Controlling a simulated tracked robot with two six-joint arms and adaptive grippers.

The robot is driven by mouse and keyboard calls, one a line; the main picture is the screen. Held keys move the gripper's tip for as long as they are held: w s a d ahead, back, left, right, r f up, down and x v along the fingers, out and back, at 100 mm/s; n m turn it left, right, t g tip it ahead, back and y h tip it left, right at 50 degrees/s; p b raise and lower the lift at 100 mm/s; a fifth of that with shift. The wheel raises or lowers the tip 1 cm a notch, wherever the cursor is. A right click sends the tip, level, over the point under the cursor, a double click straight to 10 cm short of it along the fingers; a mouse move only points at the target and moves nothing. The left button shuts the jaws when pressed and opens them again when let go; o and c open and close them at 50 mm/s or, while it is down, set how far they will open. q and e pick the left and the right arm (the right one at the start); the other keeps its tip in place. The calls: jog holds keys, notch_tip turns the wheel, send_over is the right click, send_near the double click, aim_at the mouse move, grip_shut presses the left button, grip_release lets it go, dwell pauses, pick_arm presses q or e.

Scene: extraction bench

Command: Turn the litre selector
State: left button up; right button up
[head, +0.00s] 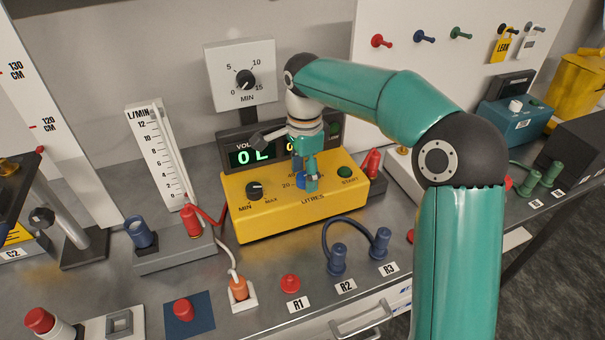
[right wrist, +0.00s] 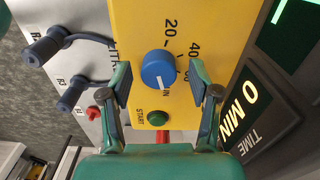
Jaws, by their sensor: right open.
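The litre selector is a blue round knob (right wrist: 157,68) with a white pointer line, on the yellow panel (right wrist: 185,15) of the box. The pointer is turned toward a label ending in "IN", partly covered; 20 and 40 also show. In the head view the knob (head: 300,180) is mostly hidden by my right gripper (head: 308,183). My right gripper in the right wrist view (right wrist: 160,80) is open, a finger on each side of the knob, with gaps visible between pads and knob. My left gripper is not in view.
The yellow box (head: 260,225) also carries a black MIN-MAX knob (head: 254,189) and a green START button (head: 345,172). A volume display (head: 252,156) reading 0 L stands behind. Blue hose plugs (head: 338,258) stand in front; a red connector (head: 373,163) is close right.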

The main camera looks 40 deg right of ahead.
jog(key=c, duration=1.1)
jog(key=shift+a, duration=0.15)
jog(key=shift+c, duration=0.4)
